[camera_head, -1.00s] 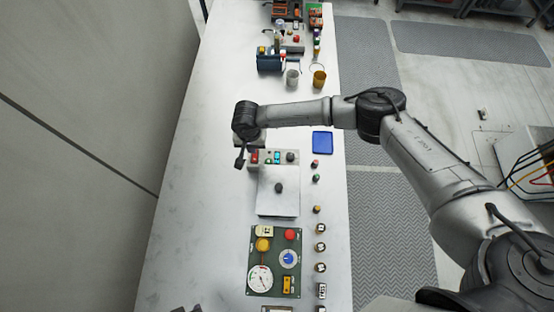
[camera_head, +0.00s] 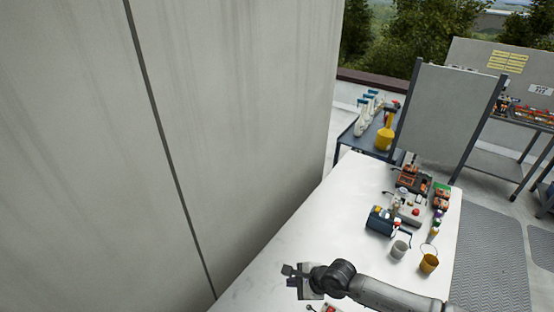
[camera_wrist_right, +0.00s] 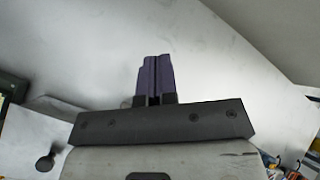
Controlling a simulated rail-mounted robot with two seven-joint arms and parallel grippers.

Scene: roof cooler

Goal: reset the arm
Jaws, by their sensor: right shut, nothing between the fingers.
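My right gripper (camera_head: 292,274) is at the bottom middle of the head view, at the end of my right arm, over the near part of the white table (camera_head: 345,225). In the right wrist view its dark purple fingers (camera_wrist_right: 154,78) are pressed together with nothing between them. The pale tabletop lies beyond the fingertips, and no object touches them. My left gripper is not in view.
A tall grey wall (camera_head: 230,130) runs along the table's left side. In the wrist view a dark knob (camera_wrist_right: 45,162) shows lower left.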

